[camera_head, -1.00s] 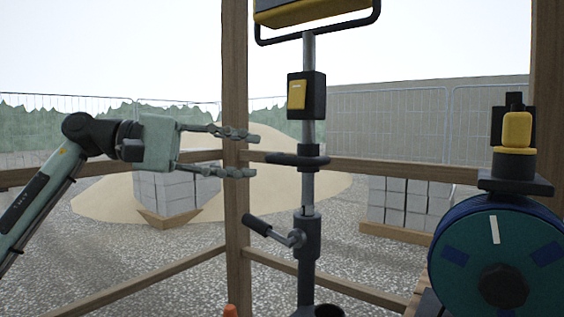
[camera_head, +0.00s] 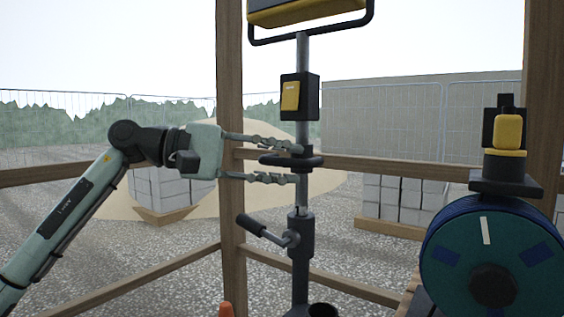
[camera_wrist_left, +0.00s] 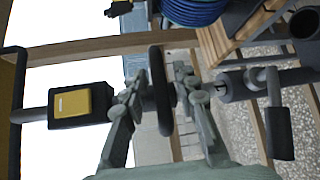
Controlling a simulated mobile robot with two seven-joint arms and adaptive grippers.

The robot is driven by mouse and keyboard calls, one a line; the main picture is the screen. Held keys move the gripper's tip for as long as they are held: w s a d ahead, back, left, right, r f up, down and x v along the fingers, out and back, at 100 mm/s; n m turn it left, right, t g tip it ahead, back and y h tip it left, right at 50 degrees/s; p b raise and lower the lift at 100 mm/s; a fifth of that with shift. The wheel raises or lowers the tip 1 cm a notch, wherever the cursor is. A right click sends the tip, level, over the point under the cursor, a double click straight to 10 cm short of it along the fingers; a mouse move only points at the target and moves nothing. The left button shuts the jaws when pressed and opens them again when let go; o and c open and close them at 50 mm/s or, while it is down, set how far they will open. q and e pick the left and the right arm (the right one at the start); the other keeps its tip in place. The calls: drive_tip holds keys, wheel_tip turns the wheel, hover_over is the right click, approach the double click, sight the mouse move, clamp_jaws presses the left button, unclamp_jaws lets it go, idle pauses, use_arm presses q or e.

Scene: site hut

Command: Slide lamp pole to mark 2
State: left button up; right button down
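The lamp pole (camera_head: 303,60) is a thin grey upright tube carrying a lamp (camera_head: 308,12), cut off at the top. A black box with a yellow switch (camera_head: 291,96) sits on it. Below is a black ring-like handle (camera_head: 276,161); it also shows in the left wrist view (camera_wrist_left: 160,88). The pole enters a dark lower sleeve (camera_head: 299,262) with a clamp lever (camera_head: 252,226). My left gripper (camera_head: 294,164) is open, one finger above and one below the ring handle; I cannot tell if they touch it. My right gripper is out of view. No mark 2 is readable.
A teal cable reel (camera_head: 457,262) with a black and yellow fitting (camera_head: 508,133) on top stands at right. A wooden post (camera_head: 230,75) and rails are behind the pole. An orange tip (camera_head: 226,309) shows at the bottom. Blocks and sand lie beyond.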

use_arm(q)
clamp_jaws()
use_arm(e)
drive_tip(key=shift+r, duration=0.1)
